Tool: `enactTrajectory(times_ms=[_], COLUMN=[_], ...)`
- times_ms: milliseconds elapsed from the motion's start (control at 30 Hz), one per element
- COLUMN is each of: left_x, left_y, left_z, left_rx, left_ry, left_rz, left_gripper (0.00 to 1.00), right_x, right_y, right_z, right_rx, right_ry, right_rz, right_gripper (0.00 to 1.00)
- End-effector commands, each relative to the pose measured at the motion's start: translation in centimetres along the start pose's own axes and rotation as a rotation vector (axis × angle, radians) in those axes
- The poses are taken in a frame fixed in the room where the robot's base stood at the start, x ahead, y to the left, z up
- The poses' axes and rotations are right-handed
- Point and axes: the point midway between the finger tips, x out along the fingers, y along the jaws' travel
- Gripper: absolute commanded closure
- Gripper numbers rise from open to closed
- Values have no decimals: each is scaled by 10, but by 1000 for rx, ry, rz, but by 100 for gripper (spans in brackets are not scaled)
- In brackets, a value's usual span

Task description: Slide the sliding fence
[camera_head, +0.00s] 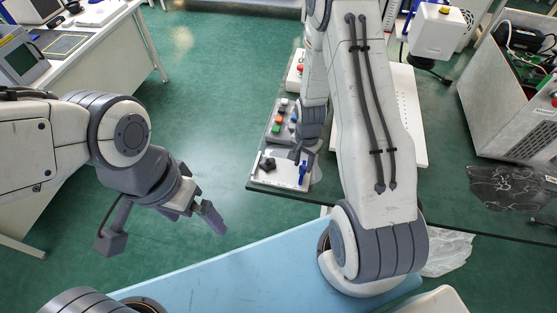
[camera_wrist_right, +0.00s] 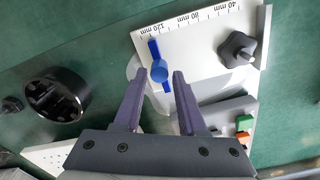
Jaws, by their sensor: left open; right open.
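The sliding fence (camera_wrist_right: 154,50) is a blue bar with a round blue knob, on a white plate (camera_wrist_right: 203,47) with a mm scale along one edge. In the head view the blue fence (camera_head: 303,172) shows at the right end of the plate (camera_head: 280,178). My right gripper (camera_wrist_right: 160,76) is open, its fingertips on either side of the blue knob in the wrist view; I cannot tell if they touch it. In the head view my right gripper (camera_head: 305,154) is partly hidden by its own arm. My left gripper (camera_head: 200,211) is open and empty, over the floor.
A black star knob (camera_wrist_right: 239,49) stands on the plate. A box with coloured buttons (camera_head: 282,122) lies just behind the plate. A black round part (camera_wrist_right: 56,95) lies left of it in the wrist view. A grey metal enclosure (camera_head: 510,90) stands at the right.

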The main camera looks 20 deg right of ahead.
Motion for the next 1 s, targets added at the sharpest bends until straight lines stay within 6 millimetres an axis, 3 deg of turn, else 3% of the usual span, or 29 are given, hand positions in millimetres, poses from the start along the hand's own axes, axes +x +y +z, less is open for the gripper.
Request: enactTrajectory(times_ms=[600, 1000], left_x=[-44, -44], left_y=[3, 3], left_z=[-2, -2], left_rx=[0, 0], left_ry=[0, 0], left_rz=[0, 0], left_gripper=[0, 0], right_x=[-53, -54], right_y=[0, 0], right_z=[0, 0], right_rx=[0, 0], right_ry=[0, 0], right_rz=[0, 0], right_gripper=[60, 60])
